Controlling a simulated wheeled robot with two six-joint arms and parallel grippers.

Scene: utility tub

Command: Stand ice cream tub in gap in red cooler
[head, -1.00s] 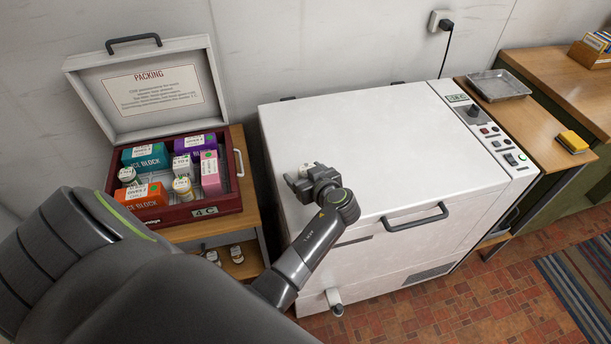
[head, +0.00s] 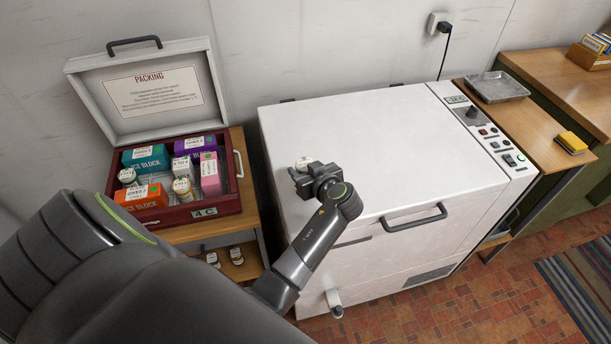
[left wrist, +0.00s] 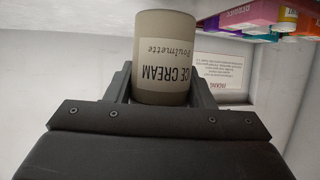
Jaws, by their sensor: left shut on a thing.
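My left gripper (head: 308,174) is shut on the ice cream tub (head: 305,164), above the white chest freezer's lid. In the left wrist view the tub (left wrist: 164,60) is a grey-beige cylinder with a white label reading "ICE CREAM", upside down in that picture, between the two fingers (left wrist: 163,88). The red cooler (head: 180,216) stands open to the left, its white lid raised. It holds a teal ice block (head: 146,158), a purple box (head: 196,145), an orange ice block (head: 140,197), a pink box (head: 210,175), a white box (head: 182,168) and small tubs (head: 182,187). Bare floor shows between some of them.
The white chest freezer (head: 350,130) is shut, with a front handle. The cooler rests on a wooden stand (head: 250,200) with small jars on its lower shelf. A metal tray (head: 498,86) and a yellow sponge (head: 572,142) lie on the right. The raised lid (head: 150,85) backs the cooler.

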